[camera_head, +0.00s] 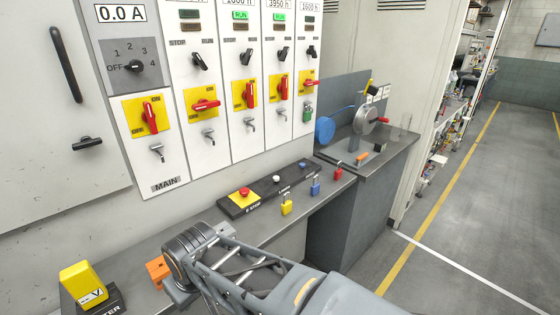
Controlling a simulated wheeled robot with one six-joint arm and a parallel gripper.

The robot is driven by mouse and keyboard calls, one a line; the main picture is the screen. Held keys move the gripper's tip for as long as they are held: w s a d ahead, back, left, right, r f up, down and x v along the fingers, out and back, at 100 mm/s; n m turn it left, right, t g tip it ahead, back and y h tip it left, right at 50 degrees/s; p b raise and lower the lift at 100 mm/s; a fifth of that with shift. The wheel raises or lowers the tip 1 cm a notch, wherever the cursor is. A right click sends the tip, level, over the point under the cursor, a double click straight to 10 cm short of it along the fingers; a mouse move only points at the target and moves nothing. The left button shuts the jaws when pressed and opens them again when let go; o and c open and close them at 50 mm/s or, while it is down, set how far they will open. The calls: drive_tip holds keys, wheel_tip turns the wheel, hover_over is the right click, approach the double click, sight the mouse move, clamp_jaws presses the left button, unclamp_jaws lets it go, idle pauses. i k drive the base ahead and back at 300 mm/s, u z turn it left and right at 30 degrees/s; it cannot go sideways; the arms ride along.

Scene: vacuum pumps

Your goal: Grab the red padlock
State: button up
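The red padlock (338,173) is small and stands upright on the grey bench ledge, at the right end of a row of padlocks. A blue padlock (315,187) and a yellow padlock (286,207) stand to its left, nearer to me. My arm reaches in from the bottom right, and its end, by my gripper (172,290), is over the ledge at lower left, well apart from the red padlock. The gripper's fingers are largely hidden or too unclear to tell whether they are open.
A black strip with a red emergency button (244,192) lies behind the padlocks. A panel of red-handled switches (150,117) rises behind it. A green padlock (307,112) hangs there. A yellow meter (83,286) stands lower left. A metal device (366,122) stands at the ledge's right end.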

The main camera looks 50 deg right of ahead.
sight(337, 175)
drive_tip(key=z, duration=3.2)
drive_tip(key=i, duration=2.2)
drive_tip(key=u, duration=4.75)
